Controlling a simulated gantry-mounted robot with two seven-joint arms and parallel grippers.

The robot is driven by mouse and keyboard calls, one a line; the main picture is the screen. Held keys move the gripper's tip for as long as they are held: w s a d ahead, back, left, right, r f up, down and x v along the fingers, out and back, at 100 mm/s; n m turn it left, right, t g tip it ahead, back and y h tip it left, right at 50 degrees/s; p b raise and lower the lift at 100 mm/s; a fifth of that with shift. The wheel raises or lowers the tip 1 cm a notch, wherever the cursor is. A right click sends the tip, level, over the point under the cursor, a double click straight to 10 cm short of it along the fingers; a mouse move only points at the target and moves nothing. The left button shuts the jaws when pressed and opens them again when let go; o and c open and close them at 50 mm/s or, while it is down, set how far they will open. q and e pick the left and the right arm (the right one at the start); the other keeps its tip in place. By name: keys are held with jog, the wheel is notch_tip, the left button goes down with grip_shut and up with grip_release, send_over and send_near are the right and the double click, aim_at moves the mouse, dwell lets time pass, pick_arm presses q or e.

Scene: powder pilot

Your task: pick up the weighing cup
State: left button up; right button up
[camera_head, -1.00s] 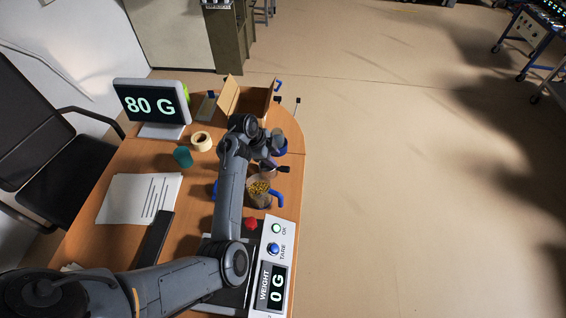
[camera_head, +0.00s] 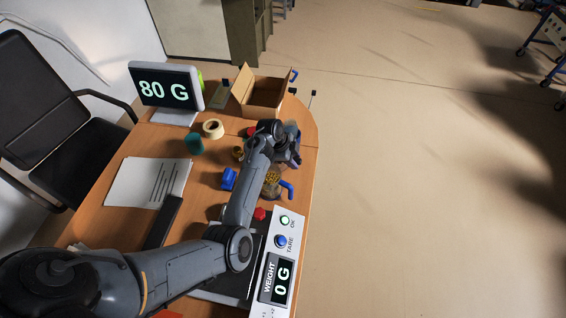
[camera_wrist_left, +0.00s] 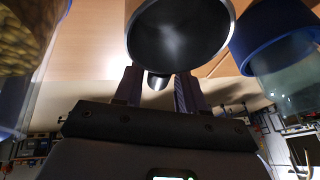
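The weighing cup (camera_wrist_left: 180,32), a dark-walled metal cup with a shiny rim, shows close up at the top of the left wrist view. Its short metal handle (camera_wrist_left: 158,82) points toward me, between the two fingers. My left gripper (camera_wrist_left: 158,74) is open around this handle, with gaps visible on both sides. In the head view my left gripper (camera_head: 291,152) is over the far right part of the table and hides the cup there. My right gripper is in neither view.
A jar of yellow granules (camera_head: 271,181) with blue handles stands close beside my left forearm. A blue-rimmed clear container (camera_wrist_left: 285,65) is right of the cup. The scale panel (camera_head: 281,260) reads 0 G; the monitor (camera_head: 166,90) reads 80 G. An open cardboard box (camera_head: 265,96) stands behind.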

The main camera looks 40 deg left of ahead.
pick_arm(q)
jog(key=shift+x, duration=0.9)
grip_shut()
jog(key=shift+r, duration=0.1)
jog(key=shift+r, duration=0.5)
notch_tip(320, 180, up, 3)
jog(key=shift+r+p, duration=0.15)
jog(key=shift+p, duration=0.45)
jog(key=s+d+r+p, duration=0.2)
jog(key=d+r, duration=0.4)
jog(key=d, duration=0.5)
jog(key=shift+s+d+r, duration=0.15)
jog(key=shift+s+r, duration=0.1)
jog(key=shift+s, duration=0.3)
